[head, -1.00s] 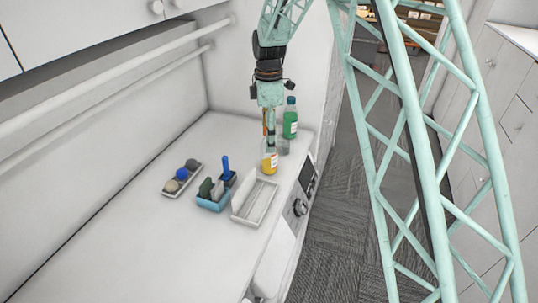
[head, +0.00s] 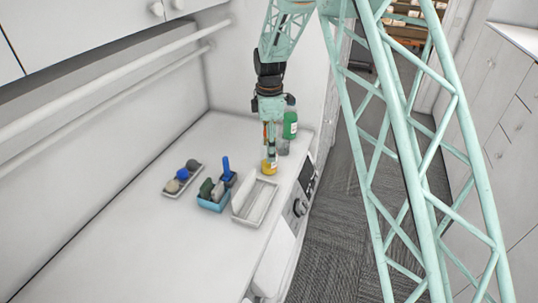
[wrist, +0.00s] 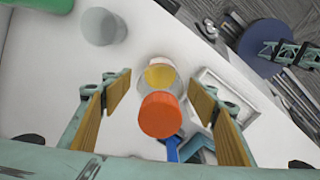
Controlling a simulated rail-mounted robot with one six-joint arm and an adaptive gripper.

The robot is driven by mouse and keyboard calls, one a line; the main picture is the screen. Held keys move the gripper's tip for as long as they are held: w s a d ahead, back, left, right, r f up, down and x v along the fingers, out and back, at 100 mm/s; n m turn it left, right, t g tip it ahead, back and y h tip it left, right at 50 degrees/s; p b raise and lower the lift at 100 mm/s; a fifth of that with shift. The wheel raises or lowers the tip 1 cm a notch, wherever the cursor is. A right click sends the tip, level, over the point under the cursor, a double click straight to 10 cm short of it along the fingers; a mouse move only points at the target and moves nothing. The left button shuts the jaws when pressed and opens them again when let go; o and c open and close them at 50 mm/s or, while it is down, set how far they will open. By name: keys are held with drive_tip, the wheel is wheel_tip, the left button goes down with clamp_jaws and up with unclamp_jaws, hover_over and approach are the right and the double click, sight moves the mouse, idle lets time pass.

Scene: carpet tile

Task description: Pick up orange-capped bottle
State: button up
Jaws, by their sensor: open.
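The orange-capped bottle (head: 269,167) stands upright on the white counter, with a yellow lower body and a label. In the wrist view its orange cap (wrist: 160,115) sits between the two fingers, with clear space on both sides. My gripper (wrist: 160,97) is open, its tan-padded fingers pointing down around the cap without visible contact. In the head view my gripper (head: 269,146) is right over the bottle and hides its top.
A green bottle (head: 290,123) and a clear grey container (head: 283,148) stand just behind. A white tray (head: 262,209), a blue caddy (head: 212,205) and a tray of balls (head: 171,192) lie in front and left. The counter's right edge is close.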

drive_tip(key=shift+f, duration=0.35)
idle(0.3)
drive_tip(key=c, duration=1)
